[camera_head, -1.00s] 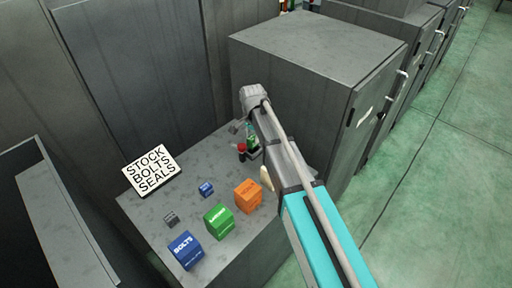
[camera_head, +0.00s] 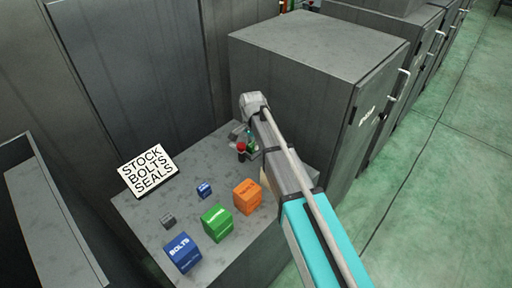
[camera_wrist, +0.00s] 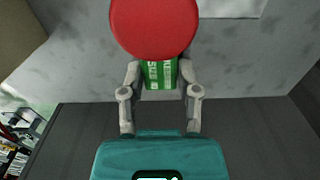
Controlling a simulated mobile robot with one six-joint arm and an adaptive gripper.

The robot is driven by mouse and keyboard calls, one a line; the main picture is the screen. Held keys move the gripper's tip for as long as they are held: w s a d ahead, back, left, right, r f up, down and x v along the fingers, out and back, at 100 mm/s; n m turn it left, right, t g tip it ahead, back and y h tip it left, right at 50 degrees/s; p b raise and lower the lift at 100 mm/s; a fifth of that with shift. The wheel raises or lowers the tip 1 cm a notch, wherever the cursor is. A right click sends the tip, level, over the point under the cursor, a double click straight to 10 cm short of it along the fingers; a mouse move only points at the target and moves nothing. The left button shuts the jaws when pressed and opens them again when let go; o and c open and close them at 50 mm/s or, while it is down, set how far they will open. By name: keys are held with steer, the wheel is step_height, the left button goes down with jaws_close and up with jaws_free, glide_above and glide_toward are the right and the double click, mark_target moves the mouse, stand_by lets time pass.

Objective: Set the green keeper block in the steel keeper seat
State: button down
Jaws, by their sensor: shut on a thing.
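In the wrist view my gripper (camera_wrist: 160,82) is shut on the green keeper block (camera_wrist: 159,72), which has white lettering. A large round red top (camera_wrist: 153,22) is close to the camera and hides part of the block. In the head view a bit of green (camera_head: 252,144) shows beside the arm's end at the far part of the bench. A dark item with a red top (camera_head: 241,149) stands just left of it. I cannot identify the steel keeper seat for certain; a small grey piece (camera_head: 235,132) lies near the arm's end, partly hidden.
The grey bench (camera_head: 150,210) holds an orange box (camera_head: 247,197), a larger green box (camera_head: 217,223), blue boxes (camera_head: 183,253) and (camera_head: 204,190), a dark grey block (camera_head: 168,221) and a lettered sign (camera_head: 148,170). A tall grey cabinet (camera_head: 315,50) stands close right of the arm.

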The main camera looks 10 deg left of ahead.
mark_target(253, 144)
steer(key=shift+f, duration=0.1)
stand_by(0.3)
steer(key=shift+c, duration=1.7)
jaws_free()
step_height(253, 144, up, 12)
steer(key=p, duration=1.2)
